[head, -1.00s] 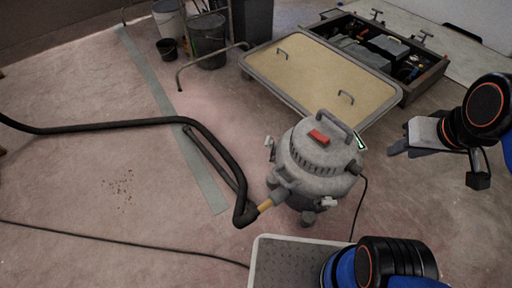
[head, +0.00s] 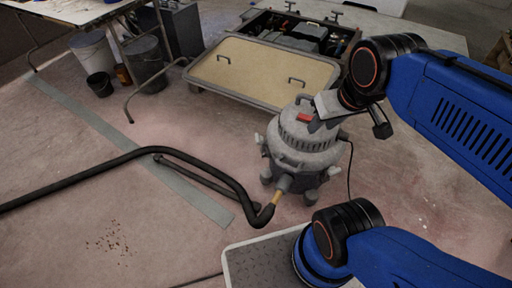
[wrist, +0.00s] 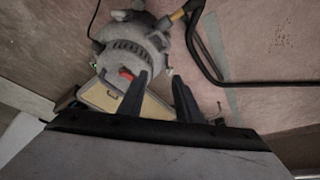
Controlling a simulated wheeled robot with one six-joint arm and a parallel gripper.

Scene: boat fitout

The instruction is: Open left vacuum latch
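The grey vacuum (head: 305,150) stands on the floor, with a red switch (head: 303,117) on its lid. A small light latch (head: 258,138) shows on its left side in the head view. In the wrist view the vacuum (wrist: 125,50) is upside down, beyond my fingers. My gripper (wrist: 158,80) has its two dark fingers apart with nothing between them. In the head view my gripper (head: 319,122) overlaps the right part of the vacuum's lid and hides it; I cannot tell whether they touch.
A black hose (head: 205,162) runs from the vacuum's front to the left. Behind stands an open toolbox (head: 300,35) with a tan framed panel (head: 262,72) before it. Buckets (head: 145,62) stand at the back left.

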